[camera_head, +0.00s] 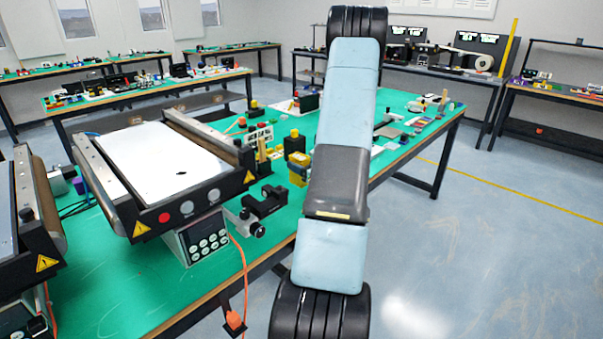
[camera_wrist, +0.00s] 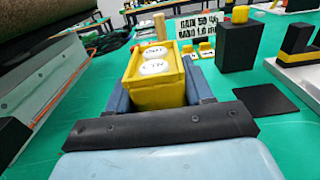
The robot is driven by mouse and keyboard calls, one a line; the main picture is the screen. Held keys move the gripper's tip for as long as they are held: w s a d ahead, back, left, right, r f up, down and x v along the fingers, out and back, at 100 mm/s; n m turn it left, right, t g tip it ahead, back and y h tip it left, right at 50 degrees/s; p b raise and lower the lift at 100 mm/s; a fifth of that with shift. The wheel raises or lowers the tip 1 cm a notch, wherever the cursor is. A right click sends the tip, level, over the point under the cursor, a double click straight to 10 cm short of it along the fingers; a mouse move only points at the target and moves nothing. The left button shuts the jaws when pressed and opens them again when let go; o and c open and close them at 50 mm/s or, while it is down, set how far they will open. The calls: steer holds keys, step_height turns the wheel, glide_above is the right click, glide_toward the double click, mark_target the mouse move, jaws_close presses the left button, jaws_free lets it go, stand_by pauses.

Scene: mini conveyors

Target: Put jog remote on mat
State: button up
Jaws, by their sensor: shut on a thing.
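The jog remote is a yellow box (camera_wrist: 155,92) with two round white labelled buttons on top. In the wrist view it sits between the two blue-grey fingers of my gripper (camera_wrist: 158,78), which is shut on it. Its underside is hidden, so I cannot tell whether it touches the bench. A flat dark square mat (camera_wrist: 265,99) lies empty on the green bench, to the right of the gripper and apart from it. In the head view a yellow box (camera_head: 298,168), probably the remote, shows beside my arm; my arm hides the gripper and the mat there.
A black box with a yellow top (camera_wrist: 236,42) stands just behind the mat. A white-based black and yellow device (camera_wrist: 300,60) is to its right. Small yellow tags (camera_wrist: 187,53) and a sign (camera_wrist: 196,24) stand behind the remote. A mini conveyor (camera_head: 160,160) fills the left.

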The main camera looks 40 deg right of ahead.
steer(key=shift+w+d+f, duration=0.15)
steer(key=shift+w+f, duration=0.4)
steer(key=shift+f, duration=1.6)
steer(key=shift+f, duration=0.1)
steer(key=o, duration=1.2)
steer(key=shift+c, duration=0.2)
steer(key=s, duration=0.8)
steer(key=s+d, duration=0.1)
steer(key=s, duration=0.3)
